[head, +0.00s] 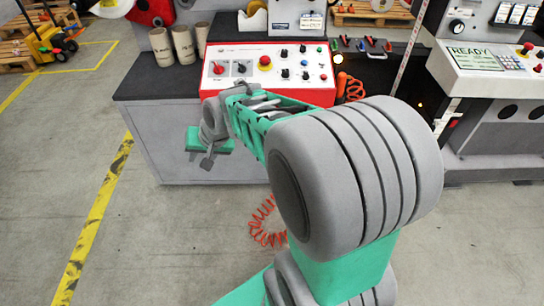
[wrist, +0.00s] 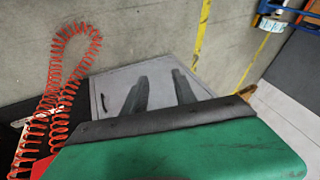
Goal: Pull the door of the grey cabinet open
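The grey cabinet (head: 168,135) stands under a dark worktop in the head view, with my arm across part of its front. Its grey front also shows in the wrist view (wrist: 158,73). The door appears shut. My gripper (head: 201,160) is in front of the cabinet in the head view. In the wrist view its two fingers (wrist: 160,90) are apart with nothing seen between them. I cannot tell how far the fingertips are from the cabinet front.
A red-framed control panel (head: 268,66) sits on the worktop (head: 145,82). A red coiled hose (head: 268,222) hangs near the floor and shows at left in the wrist view (wrist: 55,90). A machine (head: 490,75) stands at right. Floor left of the cabinet, with a yellow line (head: 100,205), is clear.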

